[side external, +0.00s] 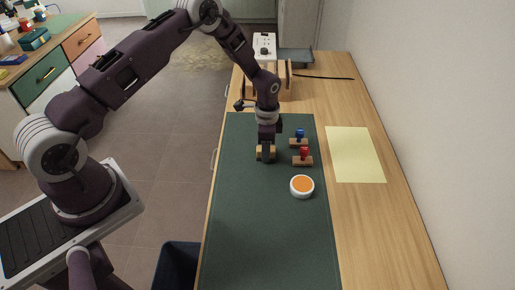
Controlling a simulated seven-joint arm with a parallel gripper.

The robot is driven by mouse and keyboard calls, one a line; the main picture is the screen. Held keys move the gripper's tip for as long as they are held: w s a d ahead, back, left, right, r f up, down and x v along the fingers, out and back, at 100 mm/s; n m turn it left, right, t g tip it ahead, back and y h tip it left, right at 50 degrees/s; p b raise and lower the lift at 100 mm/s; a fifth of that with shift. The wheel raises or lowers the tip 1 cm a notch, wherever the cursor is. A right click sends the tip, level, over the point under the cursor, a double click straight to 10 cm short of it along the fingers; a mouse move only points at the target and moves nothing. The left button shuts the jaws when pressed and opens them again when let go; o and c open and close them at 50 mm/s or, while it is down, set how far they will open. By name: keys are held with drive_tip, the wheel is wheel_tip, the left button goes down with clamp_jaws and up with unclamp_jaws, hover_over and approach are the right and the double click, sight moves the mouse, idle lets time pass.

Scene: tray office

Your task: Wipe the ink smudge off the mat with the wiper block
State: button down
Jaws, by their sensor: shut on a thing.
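The dark green mat (255,225) covers the near and middle part of the wooden desk. My gripper (266,157) points down over the far part of the mat. It is shut on a tan block, which looks like the wiper block (259,153); the fingers cover its middle. I cannot tell whether the block touches the mat. No ink smudge can be made out on the mat; it may be hidden by the gripper and block.
Right of my gripper are a blue-topped stamp (299,138), a red-topped stamp (303,157) and a white bowl with orange contents (302,186). A yellow sheet (355,154) lies farther right. The near mat is clear.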

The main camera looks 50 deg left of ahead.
sight(250, 154)
drive_tip(key=shift+w+d, duration=1.4)
drive_tip(key=shift+s+a, duration=3.3)
drive_tip(key=shift+w+a, duration=0.1)
drive_tip(key=shift+a, duration=0.1)
drive_tip(key=shift+w, duration=0.6)
drive_tip(key=shift+w+d, duration=3.2)
drive_tip(key=shift+d, duration=0.05)
drive_tip(key=shift+s+a, duration=3.35)
drive_tip(key=shift+s+a+r, duration=0.15)
drive_tip(key=shift+s+a, duration=0.05)
wheel_tip(250, 154, up, 8)
